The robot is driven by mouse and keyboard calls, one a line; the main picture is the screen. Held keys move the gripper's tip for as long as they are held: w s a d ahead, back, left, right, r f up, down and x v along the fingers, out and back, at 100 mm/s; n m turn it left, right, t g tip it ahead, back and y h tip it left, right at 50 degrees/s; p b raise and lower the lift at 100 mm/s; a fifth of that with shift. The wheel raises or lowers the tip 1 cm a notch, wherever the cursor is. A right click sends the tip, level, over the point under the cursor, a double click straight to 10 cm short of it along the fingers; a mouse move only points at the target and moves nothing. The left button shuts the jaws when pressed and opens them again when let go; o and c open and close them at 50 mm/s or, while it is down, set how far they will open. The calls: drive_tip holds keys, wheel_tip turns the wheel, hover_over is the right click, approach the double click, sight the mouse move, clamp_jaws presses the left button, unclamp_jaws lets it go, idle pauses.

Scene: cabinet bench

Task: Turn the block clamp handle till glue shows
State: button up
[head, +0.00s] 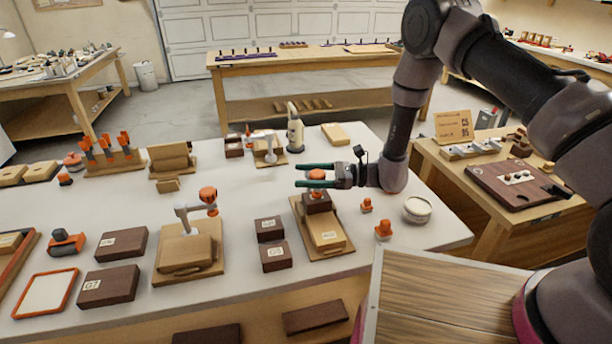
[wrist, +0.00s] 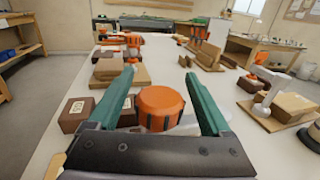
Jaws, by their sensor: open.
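The orange clamp handle (head: 316,175) sits above a dark block (head: 318,204) and a light wooden block (head: 326,230) on a wooden base (head: 306,236). In the wrist view the ribbed round handle (wrist: 161,106) shows between my fingers. My gripper (head: 298,176) is open, with one green finger on each side of the handle. In the wrist view my open gripper (wrist: 160,76) shows a gap on both sides of the handle; I cannot tell whether either finger touches it. The seam between the blocks is partly hidden, and I see no glue.
A second orange-handled clamp (head: 208,195) stands to the left. Dark labelled blocks (head: 274,256) lie just left of the base. Small orange pieces (head: 383,230) and a round tub (head: 416,210) are on the right. A white clamp (head: 265,136) and a bottle (head: 295,130) stand behind.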

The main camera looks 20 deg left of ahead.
clamp_jaws()
drive_tip(key=shift+t, duration=0.3)
